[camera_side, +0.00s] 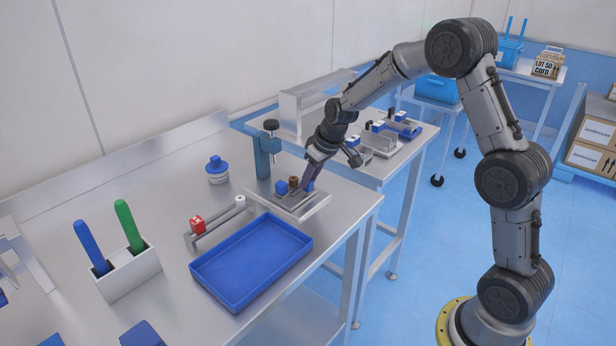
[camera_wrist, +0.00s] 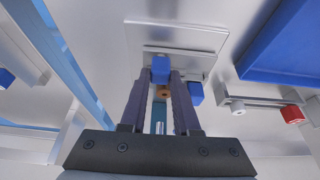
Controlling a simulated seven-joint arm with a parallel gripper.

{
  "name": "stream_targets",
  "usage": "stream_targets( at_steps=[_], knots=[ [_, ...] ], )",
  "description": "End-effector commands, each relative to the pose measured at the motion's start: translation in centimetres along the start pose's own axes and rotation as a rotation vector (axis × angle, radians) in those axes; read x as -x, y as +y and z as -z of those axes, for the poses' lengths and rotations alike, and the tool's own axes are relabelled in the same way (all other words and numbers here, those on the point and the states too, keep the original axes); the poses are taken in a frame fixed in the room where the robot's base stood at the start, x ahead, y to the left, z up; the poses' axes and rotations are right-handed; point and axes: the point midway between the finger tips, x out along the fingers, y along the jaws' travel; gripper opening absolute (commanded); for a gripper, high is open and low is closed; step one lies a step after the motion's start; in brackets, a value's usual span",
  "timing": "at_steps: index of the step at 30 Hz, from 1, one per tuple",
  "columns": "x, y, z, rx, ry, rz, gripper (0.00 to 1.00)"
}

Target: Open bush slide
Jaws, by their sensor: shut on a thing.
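A metal fixture plate (camera_side: 316,209) lies at the right end of the near bench and also fills the top of the wrist view (camera_wrist: 185,36). On it stand a small brown round bush (camera_side: 294,181) and a blue block (camera_side: 282,188). In the wrist view the brown bush (camera_wrist: 163,93) shows between my fingers, with one blue block (camera_wrist: 195,93) just right of them. My gripper (camera_side: 308,184) points down at the plate. Its fingers (camera_wrist: 160,75) are shut on another blue block, the slide's handle (camera_wrist: 160,66). How far the slide stands from the bush is too small to tell.
A blue tray (camera_side: 252,262) lies in front of the fixture. A rail with a red block (camera_side: 197,223) and a white roller (camera_side: 240,201) sits left of it. A teal post with a black knob (camera_side: 270,126) stands close behind. A blue-lidded jar (camera_side: 217,170) is farther left.

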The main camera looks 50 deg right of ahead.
Motion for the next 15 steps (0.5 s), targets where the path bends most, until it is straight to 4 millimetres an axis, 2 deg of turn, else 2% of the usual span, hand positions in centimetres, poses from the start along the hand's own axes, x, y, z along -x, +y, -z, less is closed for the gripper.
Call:
stream_targets(
  at_steps=[1,5,15],
  knots=[
    [0.09,-0.04,0.18,0.0,0.004,0.0,0.35],
    [0.06,-0.03,0.15,0.0,0.003,0.0,0.59],
    [0.21,0.0,0.11,0.0,0.002,0.0,0.6]
  ],
)
